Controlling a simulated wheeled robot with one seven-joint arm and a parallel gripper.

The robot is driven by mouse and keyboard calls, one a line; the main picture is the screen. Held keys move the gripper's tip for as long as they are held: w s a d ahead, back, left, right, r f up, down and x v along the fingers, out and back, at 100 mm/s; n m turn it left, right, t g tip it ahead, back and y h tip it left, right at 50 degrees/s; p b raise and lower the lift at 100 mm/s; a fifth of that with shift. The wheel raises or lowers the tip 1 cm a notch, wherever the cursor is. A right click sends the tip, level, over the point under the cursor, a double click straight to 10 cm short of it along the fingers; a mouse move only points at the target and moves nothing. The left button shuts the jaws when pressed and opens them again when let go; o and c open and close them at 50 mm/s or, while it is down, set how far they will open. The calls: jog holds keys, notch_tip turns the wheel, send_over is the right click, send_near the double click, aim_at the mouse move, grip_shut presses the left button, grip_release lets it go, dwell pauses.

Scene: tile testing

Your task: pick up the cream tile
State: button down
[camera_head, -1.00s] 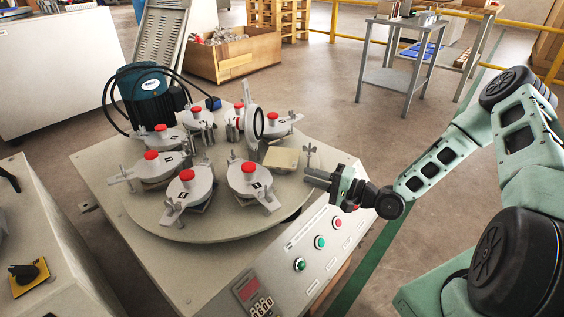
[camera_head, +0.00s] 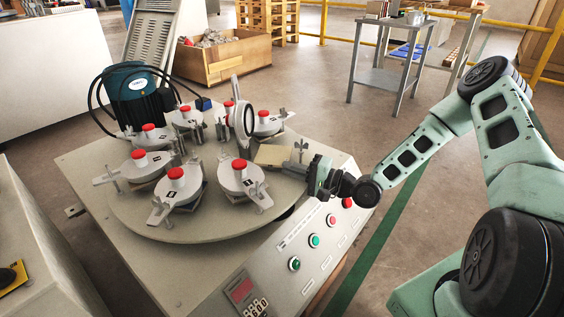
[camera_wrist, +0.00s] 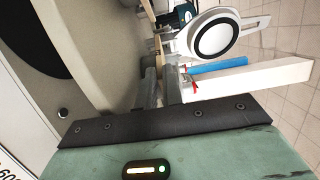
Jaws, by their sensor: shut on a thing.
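The cream tile (camera_head: 270,154) is a flat pale square at the right side of the round turntable, beside a fixture with an open, upright lid. My gripper (camera_head: 288,166) reaches in from the right, low over the turntable, and its fingers are shut on the tile's near right edge. In the wrist view my gripper's two dark fingers (camera_wrist: 161,88) are close together. The tile is mostly hidden there. I cannot tell whether the tile is resting on the turntable or just clear of it.
Several round clamp fixtures with red knobs, such as this one (camera_head: 241,177), ring the turntable (camera_head: 190,228). The raised lid (camera_head: 243,120) stands just left of the tile, and a wing-nut post (camera_head: 301,148) stands close to my gripper. Open floor lies to the right.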

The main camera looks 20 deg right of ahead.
notch_tip(320, 180, up, 18)
jog(key=p, duration=1)
